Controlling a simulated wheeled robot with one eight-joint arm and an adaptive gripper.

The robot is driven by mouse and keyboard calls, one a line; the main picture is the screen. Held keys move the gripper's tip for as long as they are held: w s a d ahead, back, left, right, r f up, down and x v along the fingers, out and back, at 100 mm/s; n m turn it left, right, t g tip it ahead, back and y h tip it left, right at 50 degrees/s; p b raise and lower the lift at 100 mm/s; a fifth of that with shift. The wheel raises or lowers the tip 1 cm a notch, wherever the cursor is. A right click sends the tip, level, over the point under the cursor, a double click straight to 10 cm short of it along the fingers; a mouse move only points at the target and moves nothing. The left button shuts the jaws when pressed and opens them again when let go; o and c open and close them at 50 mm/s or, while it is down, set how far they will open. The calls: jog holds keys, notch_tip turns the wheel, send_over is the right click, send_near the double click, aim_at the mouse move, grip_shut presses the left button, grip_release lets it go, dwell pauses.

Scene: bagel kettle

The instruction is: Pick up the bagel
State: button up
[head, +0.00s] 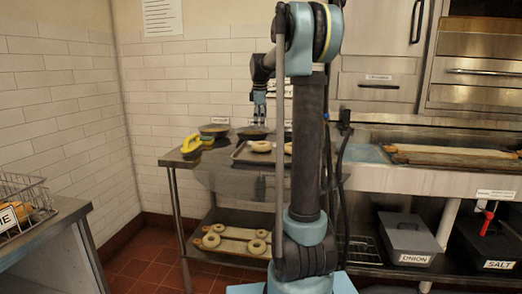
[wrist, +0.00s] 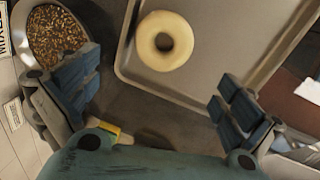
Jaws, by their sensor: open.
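A pale, ring-shaped bagel (wrist: 164,62) lies on a grey metal tray (wrist: 175,91) at the top middle of the wrist view. In the head view a pale bagel (head: 261,149) lies on the tray on the metal counter, partly behind my arm. My gripper (head: 259,112) points down above the counter near it. In the wrist view my gripper (wrist: 155,95) is open, with its fingers wide apart and nothing between them. The bagel is beyond the fingers and apart from them.
A seed-filled bowl (wrist: 58,38) sits beside the left finger. A yellow-handled item (head: 192,145) is at the counter's left end. More bagels lie on a lower-shelf board (head: 225,233). A wire basket (head: 22,207) stands at left; onion (head: 408,240) and salt (head: 490,248) bins stand at right.

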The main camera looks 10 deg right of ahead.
send_over(262, 146)
jog(key=w, duration=0.4)
notch_tip(262, 146, down, 7)
jog(key=shift+s+r, duration=0.1)
jog(key=shift+r, duration=0.1)
jog(key=shift+w+d+f, duration=0.15)
jog(key=shift+d+f, duration=0.05)
jog(key=shift+f, duration=1.1)
jog(key=shift+w+d+f, duration=0.1)
jog(key=shift+d+f, duration=0.05)
jog(key=shift+f, duration=1.15)
jog(key=c, duration=1)
